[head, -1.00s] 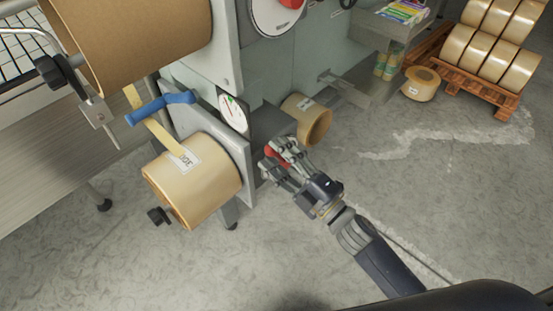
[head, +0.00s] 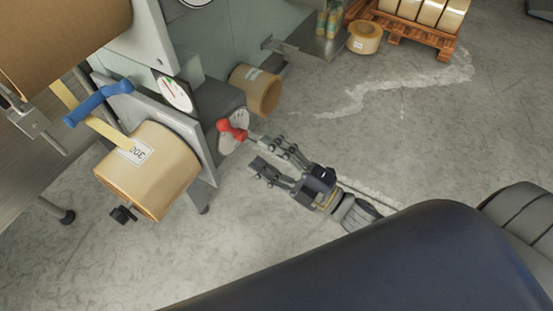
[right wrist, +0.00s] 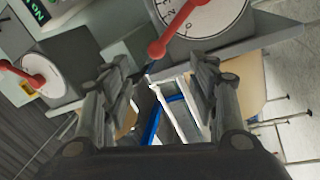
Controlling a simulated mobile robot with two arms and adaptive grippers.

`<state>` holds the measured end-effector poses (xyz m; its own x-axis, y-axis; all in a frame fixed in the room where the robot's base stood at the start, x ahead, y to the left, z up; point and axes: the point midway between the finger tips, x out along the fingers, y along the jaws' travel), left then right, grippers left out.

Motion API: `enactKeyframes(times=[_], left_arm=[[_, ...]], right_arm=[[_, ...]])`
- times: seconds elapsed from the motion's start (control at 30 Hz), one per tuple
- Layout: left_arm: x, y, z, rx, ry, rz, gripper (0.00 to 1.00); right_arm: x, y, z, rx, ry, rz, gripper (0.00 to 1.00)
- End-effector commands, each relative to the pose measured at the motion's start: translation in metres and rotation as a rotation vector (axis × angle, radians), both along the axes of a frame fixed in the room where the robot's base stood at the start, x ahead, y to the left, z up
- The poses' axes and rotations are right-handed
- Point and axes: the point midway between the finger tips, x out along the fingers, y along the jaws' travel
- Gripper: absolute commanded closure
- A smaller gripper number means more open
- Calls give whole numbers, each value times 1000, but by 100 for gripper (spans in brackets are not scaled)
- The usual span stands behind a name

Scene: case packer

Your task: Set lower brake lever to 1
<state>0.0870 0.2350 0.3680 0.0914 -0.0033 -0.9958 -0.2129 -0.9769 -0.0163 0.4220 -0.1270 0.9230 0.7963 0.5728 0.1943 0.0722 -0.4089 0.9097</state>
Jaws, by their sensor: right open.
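The lower brake lever (head: 232,130) is a red handle on a white dial (head: 239,143), on the grey housing beside the lower tape roll. In the right wrist view a red lever (right wrist: 180,27) on a numbered white dial (right wrist: 222,18) is just beyond the fingers; it appears to be the same one. I cannot read its setting. My right gripper (head: 252,153) is open and empty, right of and below the lever in the head view, apart from it. Its spread fingers also show in the right wrist view (right wrist: 158,76). My left gripper is out of view.
A second red lever (right wrist: 22,73) on a dial is at the left of the right wrist view. A tape roll (head: 150,170), a blue handle (head: 98,103) and a round gauge (head: 176,94) are left of the lever. Open concrete floor lies to the right.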

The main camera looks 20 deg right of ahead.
Motion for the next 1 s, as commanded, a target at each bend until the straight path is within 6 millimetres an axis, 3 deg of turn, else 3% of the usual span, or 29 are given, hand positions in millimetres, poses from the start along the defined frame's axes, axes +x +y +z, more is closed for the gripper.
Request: enactKeyframes(times=[0.27, 0.87, 0.97, 1.0], left_arm=[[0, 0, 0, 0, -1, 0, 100], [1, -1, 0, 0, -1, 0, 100], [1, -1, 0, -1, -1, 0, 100], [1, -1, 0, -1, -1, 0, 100]], right_arm=[[-19, -14, -4, 1, 0, -1, 46], [-19, -15, -6, 1, 2, -3, 46], [-15, -20, -21, 9, 43, -23, 46], [-11, -25, -35, 16, 79, -43, 46]])
